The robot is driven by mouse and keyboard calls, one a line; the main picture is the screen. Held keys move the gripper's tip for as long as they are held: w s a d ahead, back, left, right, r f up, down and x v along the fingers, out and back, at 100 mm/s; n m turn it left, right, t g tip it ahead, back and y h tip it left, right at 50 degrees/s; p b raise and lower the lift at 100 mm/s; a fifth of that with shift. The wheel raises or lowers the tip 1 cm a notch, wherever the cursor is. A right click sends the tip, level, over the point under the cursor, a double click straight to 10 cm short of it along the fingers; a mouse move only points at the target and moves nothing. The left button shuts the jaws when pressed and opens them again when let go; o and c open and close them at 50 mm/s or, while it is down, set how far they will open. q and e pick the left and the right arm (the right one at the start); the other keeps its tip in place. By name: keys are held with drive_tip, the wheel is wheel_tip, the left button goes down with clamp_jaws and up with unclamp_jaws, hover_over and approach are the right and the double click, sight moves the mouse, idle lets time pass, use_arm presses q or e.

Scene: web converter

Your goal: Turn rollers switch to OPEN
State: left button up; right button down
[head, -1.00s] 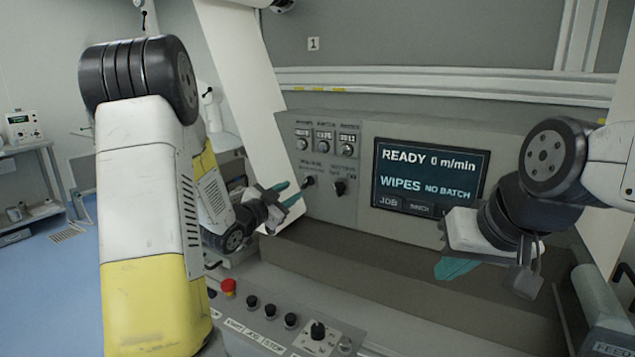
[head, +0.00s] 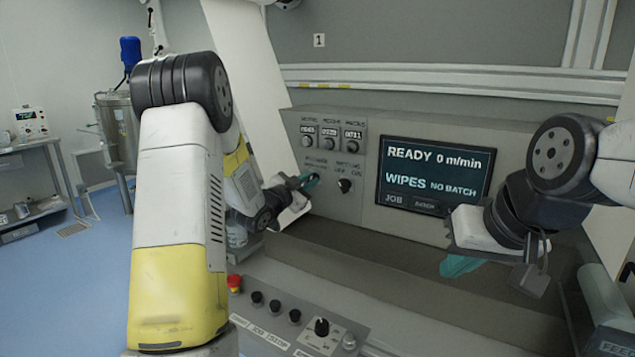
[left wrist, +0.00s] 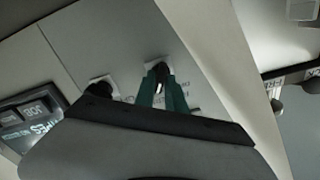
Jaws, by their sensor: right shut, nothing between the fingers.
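The rollers switch (left wrist: 157,70) is a black knob on a pale plate, seen at the fingertips in the left wrist view. In the head view my left gripper hides it, and its small label is too blurred to read surely. My left gripper (head: 308,183) is at the panel; its two teal fingers (left wrist: 162,88) reach to either side of the knob. Whether they press on it I cannot tell. The knob's pointing direction is not clear. My right gripper (head: 460,266) is shut and empty, below the screen and away from the switch.
A second black knob (head: 345,186) sits just right of the switch. Three small dials (head: 329,143) are above. The screen (head: 435,175) reads READY, 0 m/min. A lower console (head: 270,322) carries a red button (head: 234,283), black buttons and a large knob (head: 321,327).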

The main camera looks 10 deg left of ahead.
use_arm(q)
clamp_jaws()
drive_tip(key=shift+n, duration=0.4)
drive_tip(key=n, duration=0.4)
drive_tip(key=shift+a+n, duration=0.2)
drive_tip(key=shift+n, duration=0.2)
drive_tip(key=n, duration=0.6)
drive_tip(key=shift+n, duration=0.3)
drive_tip(key=o, duration=0.5)
unclamp_jaws()
